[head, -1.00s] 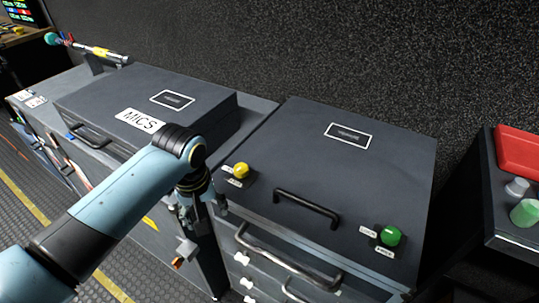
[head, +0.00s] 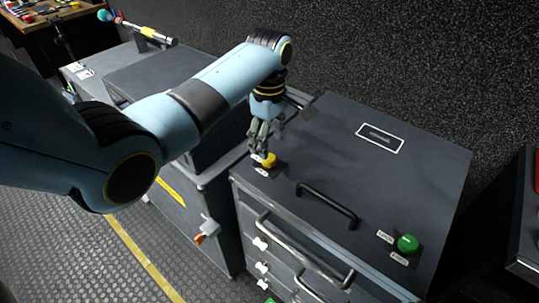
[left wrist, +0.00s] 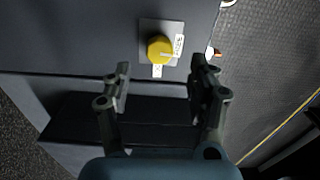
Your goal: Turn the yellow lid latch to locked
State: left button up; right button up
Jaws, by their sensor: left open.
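The yellow latch knob (head: 268,160) sits on a small plate at the left front corner of the dark case lid (head: 345,165), with white labels beside it. In the left wrist view the yellow knob (left wrist: 160,49) shows on its grey plate, with a pale line pointing right toward one label and another label below. My left gripper (head: 260,150) is just above the knob, fingers pointing down. In the left wrist view its fingers (left wrist: 161,82) are open, with the knob ahead of the gap between them. Contact cannot be told. My right gripper is not in view.
A green knob (head: 408,244) is on the same lid at the right front corner. A black handle (head: 328,204) stands up between the knobs. Metal drawer handles (head: 290,248) stick out below. Another dark case (head: 160,72) is at the left, behind my arm.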

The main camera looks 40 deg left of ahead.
aim_at(269, 162)
pick_arm(q)
notch_tip(269, 162, down, 6)
jog(key=shift+r+b, duration=0.15)
jog(key=shift+b, duration=0.15)
jog(key=c, duration=1.1)
jog(key=shift+c, duration=0.2)
